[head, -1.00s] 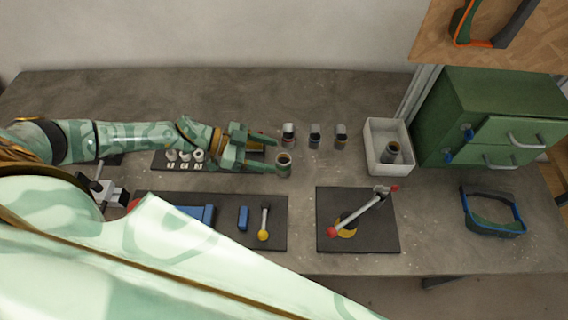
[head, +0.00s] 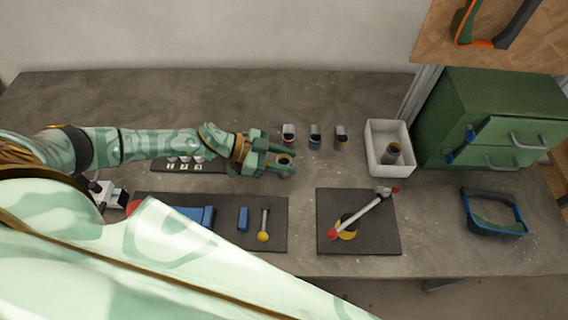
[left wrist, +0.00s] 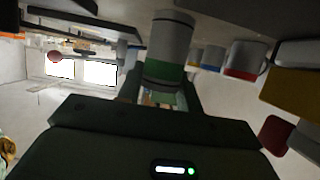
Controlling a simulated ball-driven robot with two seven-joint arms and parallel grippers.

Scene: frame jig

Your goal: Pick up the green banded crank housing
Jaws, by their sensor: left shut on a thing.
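The green banded crank housing (head: 284,161) is a small grey cylinder with a dark open top. It stands upright between the fingers of my left gripper (head: 280,160). In the left wrist view the housing (left wrist: 168,45) shows its green band low between the fingers, and my left gripper (left wrist: 165,80) is shut on it. I cannot tell if it is clear of the bench. My right gripper is not in view.
Red (head: 288,134), blue (head: 315,136) and yellow (head: 341,138) banded housings stand in a row just behind. A white bin (head: 374,170) holding a housing (head: 392,152) and a green drawer cabinet (head: 480,110) are at right. A dark mat (head: 380,235) holds a crank lever.

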